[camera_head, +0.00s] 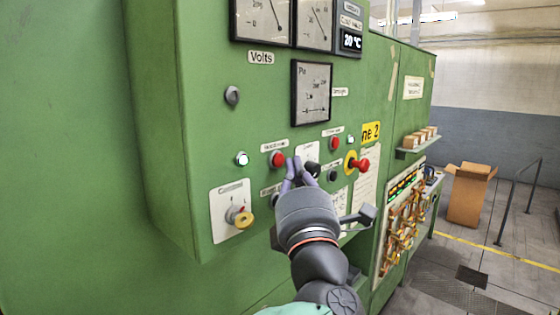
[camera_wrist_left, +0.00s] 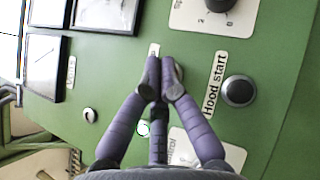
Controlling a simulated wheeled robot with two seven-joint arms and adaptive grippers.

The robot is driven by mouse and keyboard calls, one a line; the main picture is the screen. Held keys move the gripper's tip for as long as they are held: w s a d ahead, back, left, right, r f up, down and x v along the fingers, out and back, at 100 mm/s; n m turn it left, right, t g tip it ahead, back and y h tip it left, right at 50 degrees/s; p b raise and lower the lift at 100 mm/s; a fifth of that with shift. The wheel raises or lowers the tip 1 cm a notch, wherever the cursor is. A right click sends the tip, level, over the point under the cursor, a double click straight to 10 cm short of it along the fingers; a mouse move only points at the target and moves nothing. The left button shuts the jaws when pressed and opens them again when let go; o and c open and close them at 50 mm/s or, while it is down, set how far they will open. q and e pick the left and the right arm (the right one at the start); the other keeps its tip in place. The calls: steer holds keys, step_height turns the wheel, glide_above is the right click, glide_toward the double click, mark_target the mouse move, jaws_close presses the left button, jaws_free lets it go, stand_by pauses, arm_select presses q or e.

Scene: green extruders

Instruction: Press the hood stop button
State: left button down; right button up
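A red push button (camera_head: 277,159) sits on the green control panel (camera_head: 205,130); its label above is too blurred to read. The black hood start button (camera_head: 276,200) is below it, partly behind my gripper. In the left wrist view the hood start button (camera_wrist_left: 239,91) shows beside its "Hood start" label (camera_wrist_left: 215,83). My left gripper (camera_head: 294,162) is just right of the red button in the head view. In the left wrist view its purple fingertips (camera_wrist_left: 165,66) are drawn together, covering most of a button and part of its label. Contact cannot be told. My right gripper is not in view.
A second red button (camera_head: 335,143), a protruding red knob on a yellow base (camera_head: 360,164) and a black knob (camera_head: 313,168) are nearby. Open floor and a cardboard box (camera_head: 468,198) are at right.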

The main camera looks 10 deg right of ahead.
arm_select(q)
steer(key=shift+w, duration=0.1)
steer(key=shift+w+a+b, duration=0.25)
steer(key=shift+b, duration=0.1)
steer(key=shift+w+a, duration=0.2)
steer(key=shift+w, duration=0.05)
stand_by(1.0)
steer(key=shift+s+d+b, duration=0.1)
steer(key=shift+s+b, duration=0.05)
steer(key=shift+b, duration=0.2)
steer(key=shift+s+d, duration=0.35)
steer(key=shift+s, duration=0.1)
steer(key=s+d, duration=0.1)
steer(key=s, duration=0.1)
steer(key=s+d, duration=0.2)
steer(key=shift+b, duration=0.35)
